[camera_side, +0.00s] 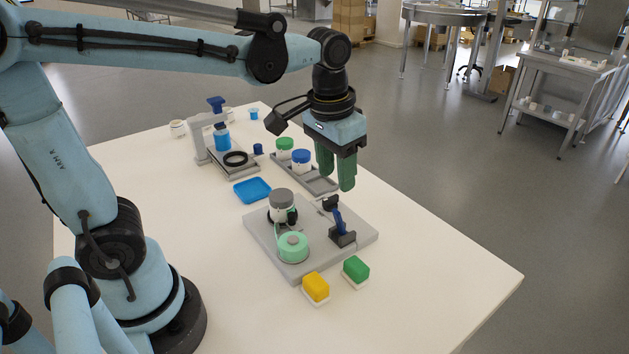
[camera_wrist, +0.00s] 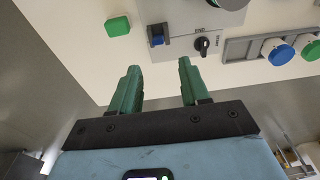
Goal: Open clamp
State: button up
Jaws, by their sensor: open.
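A grey work plate (camera_side: 262,238) carries a jar with a grey lid (camera_side: 281,194); black parts, possibly the clamp, sit around its lower portion. A blue upright lever on a dark base (camera_side: 341,231) stands at the plate's right; it also shows in the wrist view (camera_wrist: 157,38). A black knob (camera_side: 330,202) is just behind it, labelled in the wrist view (camera_wrist: 203,44). I cannot tell for certain which part is the clamp. My gripper (camera_side: 336,180) has green fingers, open and empty, above the plate's back right; its fingertips (camera_wrist: 159,66) touch nothing.
A mint-green round piece (camera_side: 293,247) is at the plate's front. Yellow (camera_side: 316,286) and green (camera_side: 356,268) blocks lie in front. A tray (camera_side: 322,184) with green- and blue-lidded jars stands behind, a blue dish (camera_side: 252,190) at left. The table's front right is clear.

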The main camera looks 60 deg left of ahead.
aim_at(337, 210)
jog(key=shift+w+r+g, duration=0.35)
jog(key=shift+w+g, duration=0.05)
jog(key=shift+g, duration=0.3)
jog(key=shift+f, duration=6)
jog(key=shift+c, duration=0.3)
grip_shut()
